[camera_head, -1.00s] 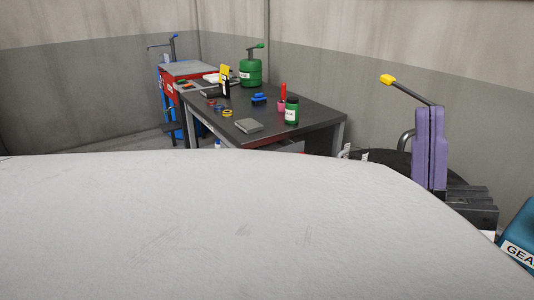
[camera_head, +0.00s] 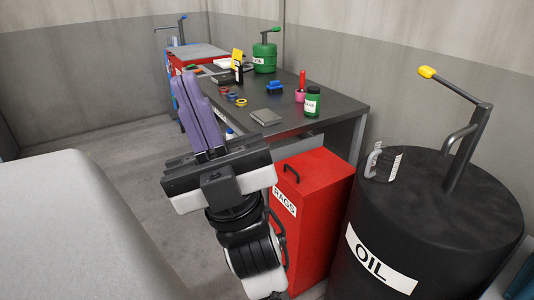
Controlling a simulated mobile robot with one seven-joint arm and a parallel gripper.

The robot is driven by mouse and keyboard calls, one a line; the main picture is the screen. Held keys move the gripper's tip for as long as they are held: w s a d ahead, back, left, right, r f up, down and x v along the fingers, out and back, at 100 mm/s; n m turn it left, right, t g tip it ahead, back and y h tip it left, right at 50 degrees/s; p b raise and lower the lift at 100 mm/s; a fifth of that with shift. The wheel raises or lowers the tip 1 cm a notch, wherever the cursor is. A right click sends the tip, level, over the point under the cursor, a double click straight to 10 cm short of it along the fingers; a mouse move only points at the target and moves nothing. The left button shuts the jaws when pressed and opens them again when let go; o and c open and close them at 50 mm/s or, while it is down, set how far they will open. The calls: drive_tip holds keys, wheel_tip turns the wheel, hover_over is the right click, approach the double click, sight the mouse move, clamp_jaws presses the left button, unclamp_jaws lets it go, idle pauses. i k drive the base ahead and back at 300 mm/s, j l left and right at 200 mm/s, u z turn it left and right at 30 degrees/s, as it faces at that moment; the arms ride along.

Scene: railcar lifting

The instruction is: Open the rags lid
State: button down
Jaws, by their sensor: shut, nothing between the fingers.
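The red rags bin (camera_head: 318,225) stands right of centre, beside the front end of the dark table. Its red lid (camera_head: 315,175) is down and has a black handle (camera_head: 291,172). A white RAGS label (camera_head: 285,201) is on the side facing me. My gripper (camera_head: 190,92), with purple fingers, is left of the bin and apart from it. The fingers point up and slightly left, shut together and empty. My wrist hides part of the bin's left side.
A black oil drum (camera_head: 440,225) with a yellow-tipped pump (camera_head: 427,72) stands close right of the bin. The dark table (camera_head: 335,99) behind carries bottles, tape rolls and a green canister (camera_head: 265,57). A pale rounded surface (camera_head: 70,225) fills the lower left; grey floor lies between.

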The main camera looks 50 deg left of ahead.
sight(308, 172)
drive_tip(key=u, duration=1)
drive_tip(key=i+j+z, duration=0.1)
drive_tip(key=i+j, duration=0.25)
drive_tip(key=i+j+z, duration=0.1)
drive_tip(key=i+j, duration=0.3)
drive_tip(key=j, duration=0.25)
